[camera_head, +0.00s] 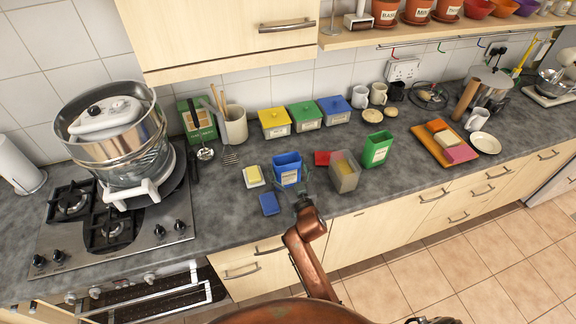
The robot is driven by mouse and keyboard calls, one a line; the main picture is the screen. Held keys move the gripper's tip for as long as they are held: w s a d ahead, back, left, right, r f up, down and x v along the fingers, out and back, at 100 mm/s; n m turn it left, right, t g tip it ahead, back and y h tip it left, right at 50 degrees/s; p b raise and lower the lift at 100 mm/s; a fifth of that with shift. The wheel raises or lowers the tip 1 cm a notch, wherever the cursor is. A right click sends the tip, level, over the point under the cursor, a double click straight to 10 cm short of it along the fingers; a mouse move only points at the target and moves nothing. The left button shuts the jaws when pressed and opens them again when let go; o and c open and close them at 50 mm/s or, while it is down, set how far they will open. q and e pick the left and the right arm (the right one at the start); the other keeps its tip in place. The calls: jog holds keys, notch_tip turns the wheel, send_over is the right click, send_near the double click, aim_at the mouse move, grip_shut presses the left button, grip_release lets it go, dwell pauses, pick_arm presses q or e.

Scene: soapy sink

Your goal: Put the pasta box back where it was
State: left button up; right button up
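I cannot tell for sure which box is the pasta box, as the labels are too small to read. An open blue box (287,162) with a pale label stands near the counter's front. An open green box (377,149) stands farther right, and a green carton (199,119) stands at the back left. My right gripper (303,187) is at the right front side of the blue box, its dark fingers close to or against it. Whether they are closed on it is unclear. My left gripper is not in view.
A blue lid (269,203), butter dish (254,176) and grey container (345,172) sit near the blue box. Lidded yellow (274,122), green (305,115) and blue (335,109) boxes line the wall. A stove with a large pot (118,150) is left. Counter behind the blue box is clear.

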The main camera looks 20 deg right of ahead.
jog(key=shift+o, duration=0.8)
jog(key=shift+r, duration=0.15)
jog(key=shift+s, duration=0.25)
jog(key=s, duration=1.1)
jog(key=shift+s+d, duration=0.2)
jog(key=shift+s, duration=0.05)
